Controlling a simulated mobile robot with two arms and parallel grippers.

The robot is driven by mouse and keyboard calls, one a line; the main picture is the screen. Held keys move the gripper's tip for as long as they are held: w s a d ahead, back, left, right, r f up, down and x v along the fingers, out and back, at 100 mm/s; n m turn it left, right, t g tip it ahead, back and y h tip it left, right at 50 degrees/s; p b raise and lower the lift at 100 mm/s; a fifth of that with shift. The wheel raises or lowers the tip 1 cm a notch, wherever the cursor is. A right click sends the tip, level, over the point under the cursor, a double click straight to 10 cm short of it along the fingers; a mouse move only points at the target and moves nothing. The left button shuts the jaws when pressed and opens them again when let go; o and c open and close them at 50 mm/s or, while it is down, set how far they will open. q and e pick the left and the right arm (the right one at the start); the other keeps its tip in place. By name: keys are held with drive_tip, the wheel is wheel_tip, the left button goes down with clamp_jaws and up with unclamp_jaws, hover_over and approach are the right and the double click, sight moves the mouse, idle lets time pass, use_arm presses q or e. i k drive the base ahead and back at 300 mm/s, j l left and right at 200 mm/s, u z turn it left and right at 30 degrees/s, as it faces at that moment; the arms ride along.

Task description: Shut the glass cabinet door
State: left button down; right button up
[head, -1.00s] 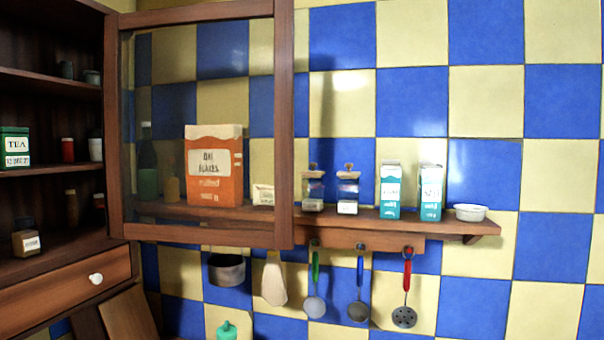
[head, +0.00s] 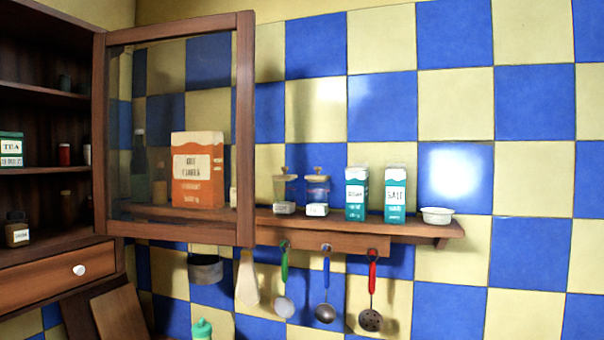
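The glass cabinet door (head: 245,130) has a dark wooden frame around a clear pane. It stands wide open, hinged at the right side of the cabinet (head: 45,95) and reaching out to the right in front of the wall shelf. The cabinet's open shelves show at the left, with a tea tin (head: 11,149), jars and cups on them. Through the pane I see an orange box (head: 198,170) and a dark bottle. Neither of my grippers is in the head view.
The wall shelf (head: 350,226) holds glass jars, two teal cartons (head: 396,193) and a white bowl (head: 437,215). Below it hang a pot (head: 205,268) and several utensils. A drawer (head: 50,280) with a white knob is under the cabinet. A green-capped bottle (head: 202,329) stands low.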

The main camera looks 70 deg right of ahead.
sight(243, 21)
drive_tip(key=z, duration=0.4)
drive_tip(key=k+z, duration=0.15)
drive_tip(key=z, duration=0.25)
drive_tip(key=l+z, duration=0.1)
drive_tip(key=z, duration=0.3)
drive_tip(key=k+l+z, duration=0.1)
drive_tip(key=z, duration=0.3)
